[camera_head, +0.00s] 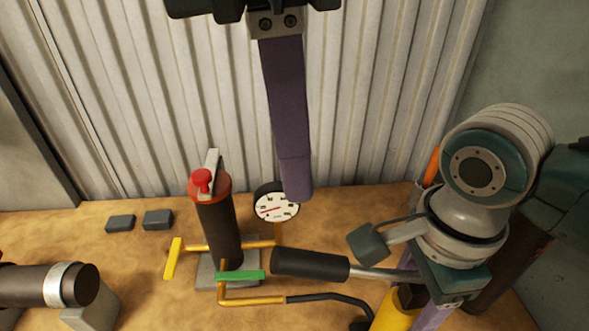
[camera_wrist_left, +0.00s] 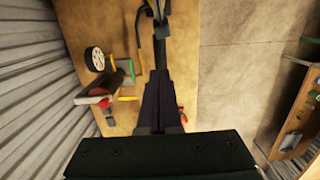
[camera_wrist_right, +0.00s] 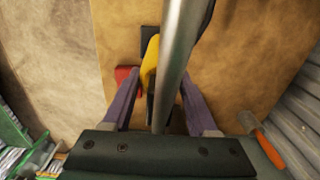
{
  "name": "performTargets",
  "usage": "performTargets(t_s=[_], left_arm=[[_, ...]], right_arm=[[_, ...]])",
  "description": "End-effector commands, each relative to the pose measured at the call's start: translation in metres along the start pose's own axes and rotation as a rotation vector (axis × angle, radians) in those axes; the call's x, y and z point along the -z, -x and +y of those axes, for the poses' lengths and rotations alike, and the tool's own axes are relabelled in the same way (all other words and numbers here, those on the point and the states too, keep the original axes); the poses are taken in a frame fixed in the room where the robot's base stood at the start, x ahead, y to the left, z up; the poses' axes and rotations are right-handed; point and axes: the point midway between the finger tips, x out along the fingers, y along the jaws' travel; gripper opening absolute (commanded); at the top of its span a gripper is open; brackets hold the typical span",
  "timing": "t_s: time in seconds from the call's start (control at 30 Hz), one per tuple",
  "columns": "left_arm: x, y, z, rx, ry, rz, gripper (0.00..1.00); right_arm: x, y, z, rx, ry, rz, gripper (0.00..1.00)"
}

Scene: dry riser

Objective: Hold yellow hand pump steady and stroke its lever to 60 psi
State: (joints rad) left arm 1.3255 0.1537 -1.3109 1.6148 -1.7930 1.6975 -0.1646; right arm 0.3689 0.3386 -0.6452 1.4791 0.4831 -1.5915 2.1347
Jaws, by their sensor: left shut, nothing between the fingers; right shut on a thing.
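The yellow hand pump (camera_head: 392,316) is at the lower right in the head view, mostly hidden behind my right arm. It also shows in the right wrist view (camera_wrist_right: 150,60). My right gripper (camera_wrist_right: 158,82) is shut on the pump, with one purple finger on each side. The lever has a black grip (camera_head: 308,264) and a silver rod (camera_head: 376,273); it reaches left from the pump. In the right wrist view the rod (camera_wrist_right: 180,55) crosses close to the camera. My left gripper (camera_head: 298,194) is shut and empty, hanging above and apart from the grip. The round white gauge (camera_head: 275,208) is too small to read.
A dark cylinder (camera_head: 219,230) with a red top stands left of the gauge. Yellow (camera_head: 173,258) and green (camera_head: 241,276) handles sit on brass pipes beside it. Two dark blocks (camera_head: 157,220) lie by the corrugated wall (camera_head: 130,120).

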Motion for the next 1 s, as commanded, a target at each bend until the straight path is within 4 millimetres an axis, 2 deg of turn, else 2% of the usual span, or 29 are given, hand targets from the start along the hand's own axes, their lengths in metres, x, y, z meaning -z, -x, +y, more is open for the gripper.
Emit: performTargets(t_s=[0.27,0.7,1.0], left_arm=[[0.001,-0.012,0.0,0.003,0.001,0.001,0.0],[0.0,-0.062,-0.001,0.003,0.002,0.001,0.0],[0.0,-0.07,0.0,0.0,-0.001,0.0,0.0]], right_arm=[[0.001,-0.001,0.0,0.0,0.0,0.002,0.0],[0.001,0.0,0.0,0.0,0.0,0.002,0.0],[0.001,0.0,0.0,0.0,0.0,0.002,0.0]])
